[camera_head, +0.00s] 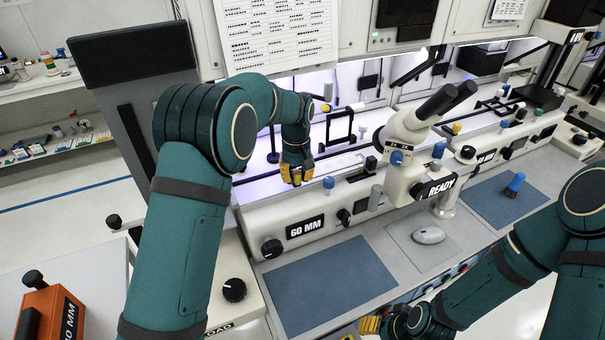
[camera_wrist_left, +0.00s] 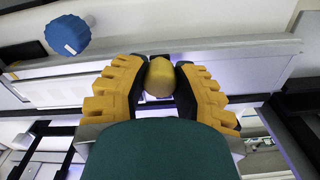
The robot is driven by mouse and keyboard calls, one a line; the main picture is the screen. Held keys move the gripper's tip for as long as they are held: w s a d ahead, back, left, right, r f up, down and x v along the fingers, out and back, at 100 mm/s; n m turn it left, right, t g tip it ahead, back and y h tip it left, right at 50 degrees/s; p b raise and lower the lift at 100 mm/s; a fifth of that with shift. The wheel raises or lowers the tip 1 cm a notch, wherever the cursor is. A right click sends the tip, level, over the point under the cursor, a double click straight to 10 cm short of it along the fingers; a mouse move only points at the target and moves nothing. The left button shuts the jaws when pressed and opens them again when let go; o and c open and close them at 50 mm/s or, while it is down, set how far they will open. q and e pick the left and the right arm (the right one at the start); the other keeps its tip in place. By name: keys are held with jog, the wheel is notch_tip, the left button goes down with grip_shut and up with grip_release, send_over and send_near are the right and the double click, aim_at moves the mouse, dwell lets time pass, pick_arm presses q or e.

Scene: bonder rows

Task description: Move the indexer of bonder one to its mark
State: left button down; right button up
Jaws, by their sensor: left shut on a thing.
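My left gripper (camera_head: 297,177) reaches into the lit work area of the nearest bonder (camera_head: 350,222), whose front carries a "60 MM" label. In the left wrist view my left gripper (camera_wrist_left: 160,80) is shut on a rounded yellow knob (camera_wrist_left: 159,78), apparently the indexer's handle. The fingers hide that knob in the head view. A blue knob (camera_head: 328,183) stands just right of the gripper; a blue knob (camera_wrist_left: 68,35) also shows in the wrist view. I cannot make out the mark. My right gripper (camera_head: 371,325) is low at the bottom edge, partly hidden by its arm.
A blue mat (camera_head: 330,284) and a mouse (camera_head: 429,235) lie on the bench in front. A dark monitor (camera_head: 133,53) is at the upper left.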

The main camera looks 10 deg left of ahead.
pick_arm(q)
jog(key=s+a, duration=0.3)
jog(key=a, duration=0.1)
jog(key=s+a, duration=0.3)
jog(key=a, duration=0.1)
jog(key=s+a+b, duration=0.1)
jog(key=s+a, duration=0.2)
jog(key=shift+a, duration=0.5)
jog(key=c, duration=0.7)
grip_release()
jog(key=shift+s+a, duration=0.1)
jog(key=shift+r, duration=0.3)
notch_tip(320, 180, up, 11)
jog(key=shift+r, duration=0.2)
